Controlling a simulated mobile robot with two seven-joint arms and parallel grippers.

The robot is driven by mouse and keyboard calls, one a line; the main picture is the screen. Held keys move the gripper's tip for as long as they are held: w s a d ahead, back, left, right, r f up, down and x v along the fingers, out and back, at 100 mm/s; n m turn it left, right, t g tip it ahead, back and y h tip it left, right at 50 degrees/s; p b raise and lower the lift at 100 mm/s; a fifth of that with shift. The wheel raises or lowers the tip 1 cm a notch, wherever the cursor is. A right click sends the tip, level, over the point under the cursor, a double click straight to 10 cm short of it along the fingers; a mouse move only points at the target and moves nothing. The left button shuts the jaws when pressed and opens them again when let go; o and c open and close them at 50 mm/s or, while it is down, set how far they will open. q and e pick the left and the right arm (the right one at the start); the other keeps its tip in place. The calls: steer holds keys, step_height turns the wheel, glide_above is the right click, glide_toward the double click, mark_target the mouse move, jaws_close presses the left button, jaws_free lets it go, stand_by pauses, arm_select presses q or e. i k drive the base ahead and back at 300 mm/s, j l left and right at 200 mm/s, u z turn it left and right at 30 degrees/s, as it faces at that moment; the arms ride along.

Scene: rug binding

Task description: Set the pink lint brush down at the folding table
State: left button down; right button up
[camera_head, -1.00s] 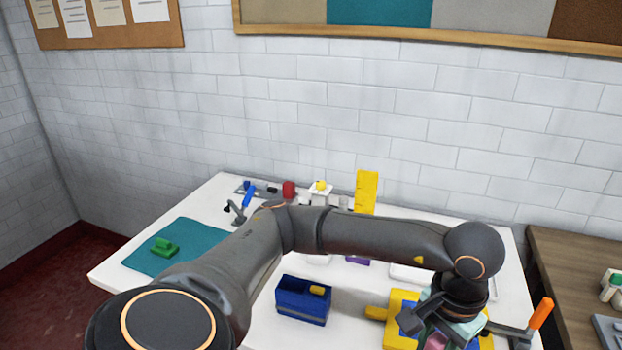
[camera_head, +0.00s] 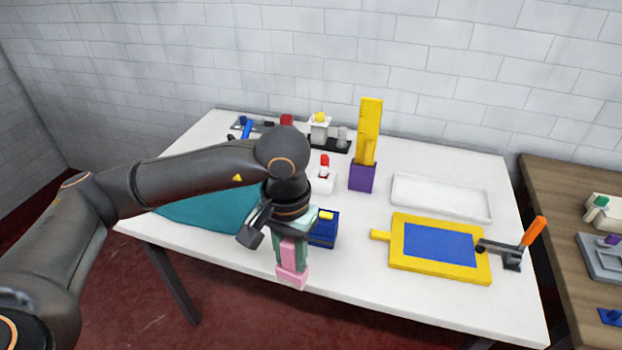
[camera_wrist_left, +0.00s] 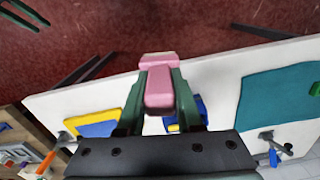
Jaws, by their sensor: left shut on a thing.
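The pink lint brush (camera_head: 291,272) is held in my left gripper (camera_head: 290,250), whose green fingers are shut on it. In the head view the brush points down at the front edge of the white folding table (camera_head: 350,272). In the left wrist view the brush (camera_wrist_left: 159,90) sits between the two fingers (camera_wrist_left: 160,95), and its wide end reaches past the table's edge over the red floor. I cannot tell how high it is above the tabletop.
A blue box (camera_head: 325,230) stands just behind the gripper. A teal mat (camera_head: 210,208) lies to the left. A yellow-framed blue board (camera_head: 440,247) and a white tray (camera_head: 441,196) are to the right. A purple holder (camera_head: 362,177) stands behind. The table's front middle is clear.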

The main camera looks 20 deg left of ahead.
mark_target(362, 258)
steer(key=l+u, duration=0.4)
steer(key=l, duration=0.2)
steer(key=i+l, duration=0.15)
steer(key=l, duration=0.2)
steer(key=i+l, duration=0.15)
steer(key=l, duration=0.2)
steer(key=i, duration=0.3)
